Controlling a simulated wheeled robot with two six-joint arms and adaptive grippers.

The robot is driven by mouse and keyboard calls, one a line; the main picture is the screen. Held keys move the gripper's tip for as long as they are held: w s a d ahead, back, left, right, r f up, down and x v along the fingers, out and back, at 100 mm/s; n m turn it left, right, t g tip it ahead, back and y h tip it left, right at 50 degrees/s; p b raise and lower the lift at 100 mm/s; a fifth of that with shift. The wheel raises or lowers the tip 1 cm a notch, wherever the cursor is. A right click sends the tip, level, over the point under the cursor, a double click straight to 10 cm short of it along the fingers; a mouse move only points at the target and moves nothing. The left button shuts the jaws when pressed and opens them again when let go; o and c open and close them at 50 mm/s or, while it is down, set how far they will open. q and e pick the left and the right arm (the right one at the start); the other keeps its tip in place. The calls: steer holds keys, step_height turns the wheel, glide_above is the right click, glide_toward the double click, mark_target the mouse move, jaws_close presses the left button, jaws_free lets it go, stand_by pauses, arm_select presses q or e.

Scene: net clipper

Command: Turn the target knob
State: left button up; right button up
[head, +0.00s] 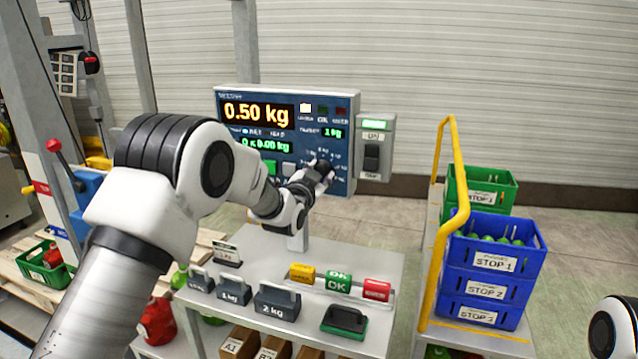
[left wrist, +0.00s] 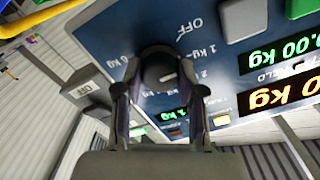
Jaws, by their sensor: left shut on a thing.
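The blue panel (head: 338,130) of the weighing station stands upright behind the table. Its large display (head: 257,113) reads 0.50 kg, and a small green one (head: 333,132) reads 1 kg. My left gripper (head: 318,172) is at the panel's lower right. In the left wrist view its two fingers are closed on either side of a round dark knob (left wrist: 158,73), with marks such as OFF and 1 kg around it. The knob's pointer cannot be read clearly. In the head view the gripper covers most of the knob. My right gripper is not in view.
A switch box (head: 375,147) sits just right of the panel. Weights (head: 277,302), coloured blocks (head: 338,282) and a green-black pad (head: 345,321) stand on the table. A yellow rail (head: 440,240) and blue crates (head: 488,283) are at the right.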

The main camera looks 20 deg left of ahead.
arm_select(q)
steer(key=shift+f+m+b, duration=0.1)
steer(key=shift+m+b, duration=0.55)
steer(key=shift+m, duration=0.35)
steer(key=o, duration=1.1)
steer(key=shift+o, duration=0.2)
steer(key=s, duration=1.2)
steer(key=shift+a, duration=0.2)
